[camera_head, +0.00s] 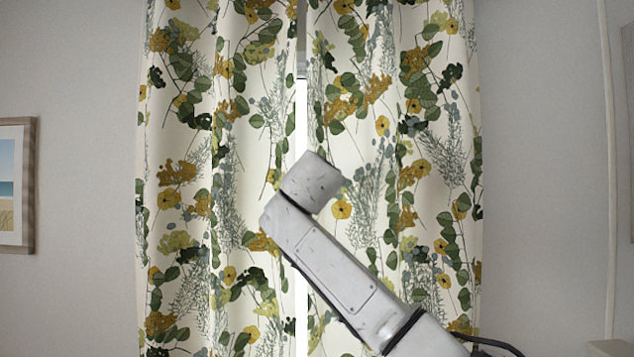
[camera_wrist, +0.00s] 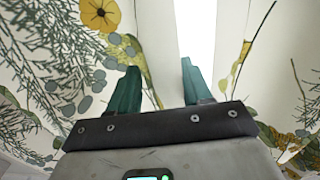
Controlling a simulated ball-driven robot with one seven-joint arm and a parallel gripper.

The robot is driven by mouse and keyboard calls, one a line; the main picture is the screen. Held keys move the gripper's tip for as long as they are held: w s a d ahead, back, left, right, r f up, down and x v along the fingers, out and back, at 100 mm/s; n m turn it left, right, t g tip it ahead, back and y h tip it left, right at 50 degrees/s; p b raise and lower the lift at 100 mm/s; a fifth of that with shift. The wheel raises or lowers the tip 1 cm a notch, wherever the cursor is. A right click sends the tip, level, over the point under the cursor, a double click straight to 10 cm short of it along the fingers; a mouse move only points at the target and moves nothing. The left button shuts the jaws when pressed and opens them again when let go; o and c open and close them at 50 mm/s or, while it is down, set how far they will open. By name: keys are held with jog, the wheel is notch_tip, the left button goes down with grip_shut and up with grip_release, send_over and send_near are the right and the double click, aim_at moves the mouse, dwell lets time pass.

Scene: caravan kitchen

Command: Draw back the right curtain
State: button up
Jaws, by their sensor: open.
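The right curtain (camera_head: 440,160) hangs closed, cream with green leaves and yellow flowers. The left curtain (camera_head: 180,160) hangs beside it, with a narrow bright gap (camera_head: 301,120) between them. My arm crosses in front of the right curtain, and my gripper is hidden in the head view. In the wrist view my gripper (camera_wrist: 160,88) is open, with two green fingers pointing at the curtains. One panel's edge and part of the bright gap (camera_wrist: 196,30) show between the fingers. I cannot tell which panel that is, or whether the fingers touch it.
A framed beach picture (camera_head: 15,185) hangs on the left wall. Plain grey wall (camera_head: 545,160) lies right of the curtains. A dark cable shows at the lower right by my arm.

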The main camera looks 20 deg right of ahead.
grip_shut()
dwell(0.5)
jog(key=s+d+b, duration=0.1)
jog(key=s+d, duration=0.2)
jog(key=d, duration=0.6)
jog(key=s+d+b, duration=0.1)
jog(key=s+d, duration=0.2)
jog(key=d, duration=0.7)
jog(key=shift+f, duration=0.1)
grip_release()
jog(key=shift+a, duration=0.1)
jog(key=shift+s, duration=0.1)
jog(key=b+v, duration=0.4)
jog(key=v, duration=0.6)
jog(key=shift+s, duration=0.35)
jog(key=shift+a, duration=0.1)
